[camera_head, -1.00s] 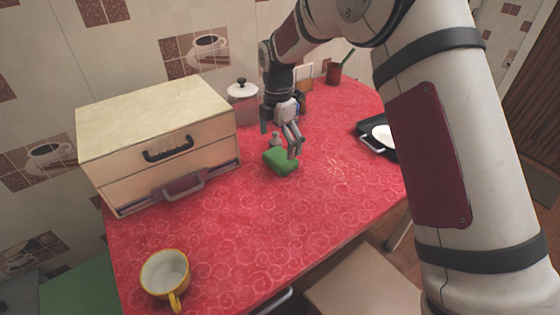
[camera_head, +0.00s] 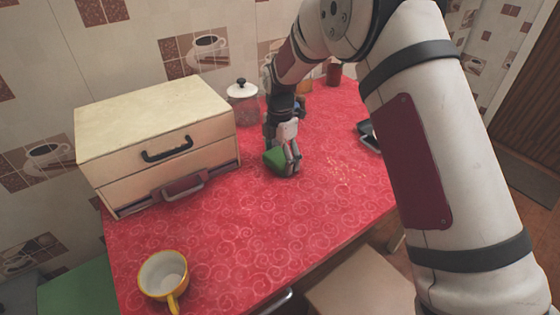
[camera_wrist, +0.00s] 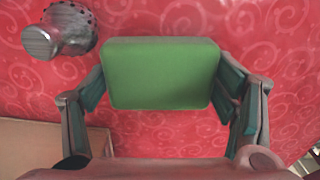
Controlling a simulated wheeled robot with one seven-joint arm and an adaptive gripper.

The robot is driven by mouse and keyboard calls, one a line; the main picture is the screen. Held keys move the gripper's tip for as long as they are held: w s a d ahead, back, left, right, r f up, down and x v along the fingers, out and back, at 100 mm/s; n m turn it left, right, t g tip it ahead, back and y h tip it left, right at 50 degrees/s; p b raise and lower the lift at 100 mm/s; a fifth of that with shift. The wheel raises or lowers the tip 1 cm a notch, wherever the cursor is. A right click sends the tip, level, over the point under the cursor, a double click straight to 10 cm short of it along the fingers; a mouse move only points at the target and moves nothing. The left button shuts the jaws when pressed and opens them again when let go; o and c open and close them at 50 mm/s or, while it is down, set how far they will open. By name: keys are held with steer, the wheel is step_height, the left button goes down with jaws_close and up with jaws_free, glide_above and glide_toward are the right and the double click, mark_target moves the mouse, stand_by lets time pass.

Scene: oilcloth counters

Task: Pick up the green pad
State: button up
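The green pad (camera_head: 273,158) lies on the red patterned counter, partly hidden by my gripper in the head view. In the wrist view the green pad (camera_wrist: 160,74) fills the space between the fingers. My gripper (camera_head: 287,168) is lowered over it, pointing down. In the wrist view my gripper (camera_wrist: 160,97) is spread open, with one finger beside each short end of the pad. The gaps at both ends are very small, and I cannot tell whether the fingers touch it.
A small metal object (camera_wrist: 60,30) stands close beside the pad. A cream drawer box (camera_head: 160,125) is to the left, a lidded jar (camera_head: 242,103) behind. A yellow mug (camera_head: 163,275) stands at the front left, a dark pan (camera_head: 367,134) at the right.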

mark_target(280, 156)
stand_by(0.3)
step_height(280, 156, up, 4)
steer(key=shift+f, duration=0.15)
steer(key=d, duration=0.5)
steer(key=d+r, duration=0.1)
steer(key=d, duration=0.4)
steer(key=d+p, duration=0.1)
steer(key=d, duration=0.5)
steer(key=shift+w+r, duration=0.15)
steer(key=shift+w, duration=0.15)
steer(key=shift+o, duration=1.1)
steer(key=c, duration=0.5)
steer(key=shift+s, duration=0.1)
